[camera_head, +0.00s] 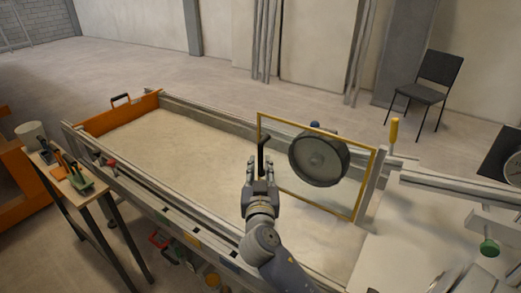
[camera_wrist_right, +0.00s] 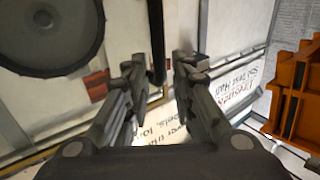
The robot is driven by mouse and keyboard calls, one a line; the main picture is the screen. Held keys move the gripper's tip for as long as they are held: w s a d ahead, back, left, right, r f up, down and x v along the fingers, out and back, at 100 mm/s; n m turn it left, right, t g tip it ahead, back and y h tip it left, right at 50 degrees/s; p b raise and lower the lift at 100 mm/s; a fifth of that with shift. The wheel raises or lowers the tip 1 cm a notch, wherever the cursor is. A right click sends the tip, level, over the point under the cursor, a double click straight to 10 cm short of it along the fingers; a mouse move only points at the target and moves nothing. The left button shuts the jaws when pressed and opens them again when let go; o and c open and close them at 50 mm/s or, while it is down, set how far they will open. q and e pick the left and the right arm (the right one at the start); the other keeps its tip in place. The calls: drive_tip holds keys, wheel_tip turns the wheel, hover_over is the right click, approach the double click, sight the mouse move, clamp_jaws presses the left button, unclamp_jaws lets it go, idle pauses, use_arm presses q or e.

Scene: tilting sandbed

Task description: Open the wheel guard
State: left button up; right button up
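The wheel guard (camera_head: 288,186) is a clear panel in a yellow frame, standing upright across the sandbed. A dark wheel (camera_head: 318,158) shows behind the panel; it also shows at the upper left in the right wrist view (camera_wrist_right: 45,30). A black handle (camera_head: 262,148) stands at the guard's left side. My right gripper (camera_head: 260,162) is at the handle's lower part. In the right wrist view my fingers (camera_wrist_right: 163,75) are apart, with the black handle bar (camera_wrist_right: 157,40) between them in the picture. I cannot tell whether they touch it. My left gripper is out of view.
The long sandbed (camera_head: 175,145) extends left to an orange end wall (camera_head: 118,115). A wooden side table (camera_head: 62,190) with tools and a cup stands at the left. Rails and a yellow-handled lever (camera_head: 393,131) are right of the guard. A chair (camera_head: 428,88) stands far behind.

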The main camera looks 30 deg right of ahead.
sight(260, 157)
drive_tip(key=shift+x, duration=1.15)
drive_tip(key=p+x, duration=0.1)
drive_tip(key=x, duration=0.2)
drive_tip(key=shift+d+f, duration=0.1)
drive_tip(key=shift+w+d+p, duration=0.3)
drive_tip(key=shift+w+d, duration=0.1)
drive_tip(key=shift+w, duration=0.15)
drive_tip(key=shift+f, duration=0.1)
clamp_jaws()
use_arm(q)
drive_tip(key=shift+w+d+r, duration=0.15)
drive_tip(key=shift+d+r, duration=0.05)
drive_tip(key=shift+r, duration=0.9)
use_arm(e)
drive_tip(key=shift+a, duration=0.1)
